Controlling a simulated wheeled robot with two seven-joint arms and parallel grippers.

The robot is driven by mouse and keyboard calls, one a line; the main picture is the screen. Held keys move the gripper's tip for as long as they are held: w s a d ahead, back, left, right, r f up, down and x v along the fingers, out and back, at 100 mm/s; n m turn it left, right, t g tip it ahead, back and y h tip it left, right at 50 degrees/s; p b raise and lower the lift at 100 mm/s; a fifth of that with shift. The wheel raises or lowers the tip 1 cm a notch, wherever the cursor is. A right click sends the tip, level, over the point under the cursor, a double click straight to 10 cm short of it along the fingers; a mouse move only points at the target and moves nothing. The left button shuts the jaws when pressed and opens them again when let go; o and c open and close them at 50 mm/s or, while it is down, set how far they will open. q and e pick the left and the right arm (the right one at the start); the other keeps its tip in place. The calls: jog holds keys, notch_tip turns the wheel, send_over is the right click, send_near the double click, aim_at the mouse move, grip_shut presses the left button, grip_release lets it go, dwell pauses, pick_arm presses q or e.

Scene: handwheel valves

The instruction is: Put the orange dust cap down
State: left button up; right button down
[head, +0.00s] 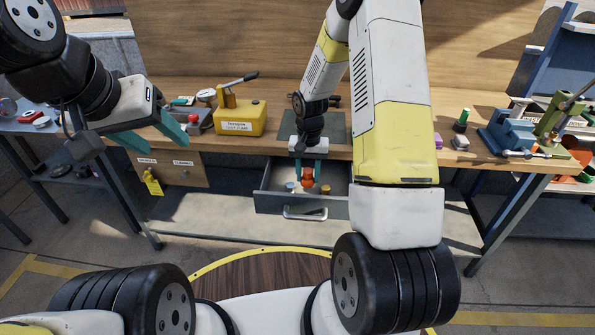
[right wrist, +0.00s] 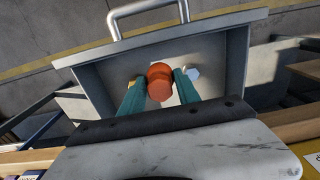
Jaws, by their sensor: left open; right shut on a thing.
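The orange dust cap (head: 307,183) is held between the teal fingers of my right gripper (head: 308,176), which is shut on it and points down. In the right wrist view the cap (right wrist: 160,82) sits between the two fingertips (right wrist: 158,88), with the open drawer behind it. The cap is over the open drawer (head: 272,205); whether it touches the drawer floor I cannot tell. My left gripper (head: 180,146) is open and empty, in front of the bench's left part.
A small whitish-blue item (head: 290,187) and a brass-coloured item (head: 324,187) lie in the drawer beside the cap. A yellow box (head: 238,118) with a lever stands on the bench. A blue vise (head: 505,132) stands at the right. The drawer handle (head: 304,213) faces me.

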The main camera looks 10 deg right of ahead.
jog(key=shift+f, duration=3.6)
jog(key=shift+f, duration=0.15)
jog(key=c, duration=0.9)
grip_release()
